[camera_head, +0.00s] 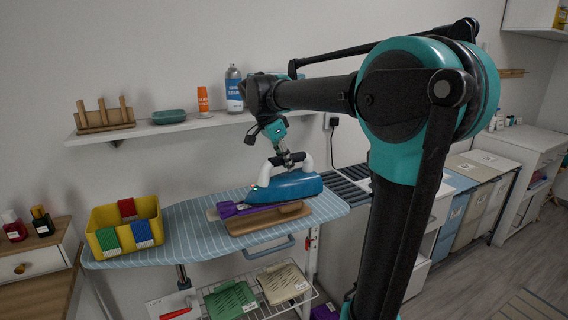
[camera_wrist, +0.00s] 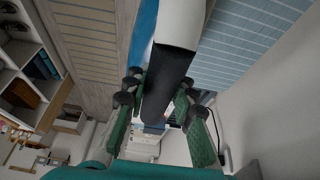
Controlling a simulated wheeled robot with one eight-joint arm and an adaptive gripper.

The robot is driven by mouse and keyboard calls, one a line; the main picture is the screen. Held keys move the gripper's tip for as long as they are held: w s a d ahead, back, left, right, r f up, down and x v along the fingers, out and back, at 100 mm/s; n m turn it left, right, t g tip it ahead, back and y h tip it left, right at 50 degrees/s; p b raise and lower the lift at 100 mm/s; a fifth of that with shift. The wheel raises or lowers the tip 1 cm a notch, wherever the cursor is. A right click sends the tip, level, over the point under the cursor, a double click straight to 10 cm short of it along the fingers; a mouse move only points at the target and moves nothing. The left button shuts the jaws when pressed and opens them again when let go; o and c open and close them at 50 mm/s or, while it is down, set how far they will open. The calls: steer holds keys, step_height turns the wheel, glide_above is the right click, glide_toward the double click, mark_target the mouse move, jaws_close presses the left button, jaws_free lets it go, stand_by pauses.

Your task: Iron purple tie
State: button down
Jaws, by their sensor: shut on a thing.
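A blue and white iron (camera_head: 286,187) is over the ironing board (camera_head: 186,228). My gripper (camera_head: 287,160) is shut on the iron's handle from above. In the wrist view my gripper (camera_wrist: 157,100) has its green fingers on both sides of the handle's dark grip (camera_wrist: 165,80). The purple tie (camera_head: 228,209) lies folded on a small wooden board (camera_head: 262,219) on the ironing board. The iron is right over the tie and hides most of it; I cannot tell whether its sole touches the tie.
A yellow bin (camera_head: 103,219) with red, green and blue things stands at the board's left end. A wall shelf (camera_head: 150,129) behind carries a wooden rack (camera_head: 103,118), a green dish and bottles. A wire rack with green and beige things is below.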

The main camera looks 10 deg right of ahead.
mark_target(298, 158)
steer(key=shift+w+d, duration=0.3)
steer(key=shift+d, duration=0.55)
steer(key=shift+w+d, duration=0.25)
steer(key=shift+d, duration=0.6)
steer(key=shift+w+d, duration=0.1)
steer(key=shift+d, duration=0.2)
steer(key=shift+r, duration=0.1)
steer(key=shift+r, duration=2.95)
steer(key=shift+d, duration=0.1)
